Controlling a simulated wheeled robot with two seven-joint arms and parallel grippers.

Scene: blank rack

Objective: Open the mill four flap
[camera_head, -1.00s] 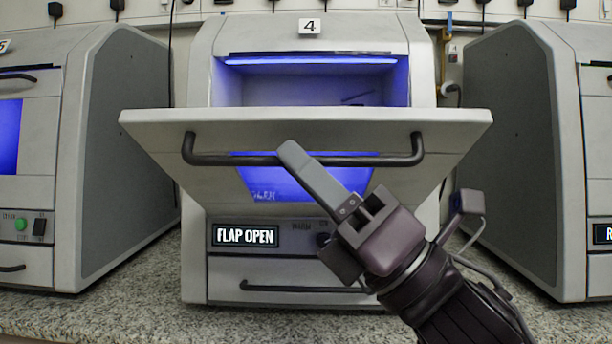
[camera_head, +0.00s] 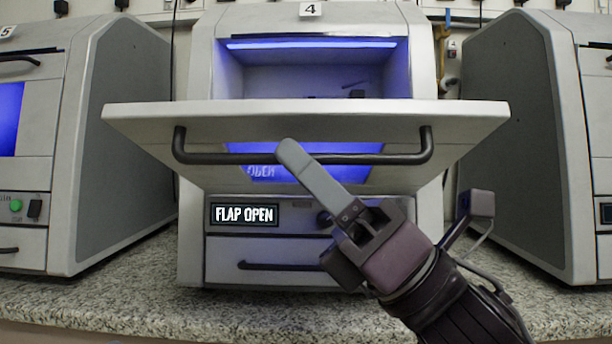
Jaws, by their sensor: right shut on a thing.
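Mill four (camera_head: 194,200) stands in the middle with the number plate 4 (camera_head: 310,9) on top. Its flap (camera_head: 300,115) is hinged down and tilts out towards me, with the blue-lit chamber (camera_head: 305,75) visible above it. The display (camera_head: 245,214) reads FLAP OPEN. The dark bar handle (camera_head: 225,158) runs across the flap's underside. My right gripper (camera_head: 288,152) is shut on the handle near its middle; the finger in front hides part of the bar. My left gripper is not in view.
Another mill (camera_head: 110,150) stands close on the left, marked 5, and another (camera_head: 510,130) on the right. A lower drawer handle (camera_head: 280,266) sits below the flap. The speckled counter (camera_head: 130,300) is clear in front. Plugs and cables hang on the back wall.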

